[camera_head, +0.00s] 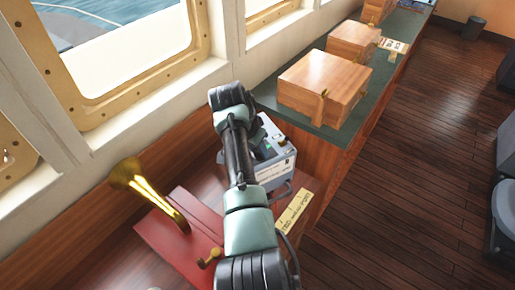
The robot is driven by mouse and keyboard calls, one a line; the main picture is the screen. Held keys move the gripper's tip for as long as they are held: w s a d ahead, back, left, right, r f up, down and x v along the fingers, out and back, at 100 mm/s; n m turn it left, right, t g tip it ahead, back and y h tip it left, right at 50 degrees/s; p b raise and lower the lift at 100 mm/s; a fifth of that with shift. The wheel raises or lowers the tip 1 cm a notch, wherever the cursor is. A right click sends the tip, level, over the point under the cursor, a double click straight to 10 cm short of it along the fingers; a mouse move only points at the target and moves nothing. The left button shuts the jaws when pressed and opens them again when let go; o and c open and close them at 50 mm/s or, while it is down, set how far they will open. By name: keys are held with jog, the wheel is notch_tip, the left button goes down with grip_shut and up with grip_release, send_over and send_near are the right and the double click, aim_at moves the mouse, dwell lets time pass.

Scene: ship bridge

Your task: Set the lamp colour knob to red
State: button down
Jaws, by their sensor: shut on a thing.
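A grey lamp control box (277,170) with a pale label on its front stands just right of my arm, at the near end of the long counter. Its top panel carries small dark and green parts, too small to tell apart. My arm crosses in front of the box and hides its left side. I cannot make out the colour knob or its setting. My gripper is hidden behind my arm's links, so its fingers and anything between them do not show.
A red case (180,250) with a brass horn (150,192) lies left of my arm. A cream label plate (294,211) lies below the box. A wooden box (323,87) stands on the green-topped counter beyond.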

jog(key=shift+r, duration=0.1)
jog(key=c, duration=0.5)
grip_release()
jog(key=b+v, duration=0.2)
jog(key=v, duration=1.1)
jog(key=shift+b, duration=0.35)
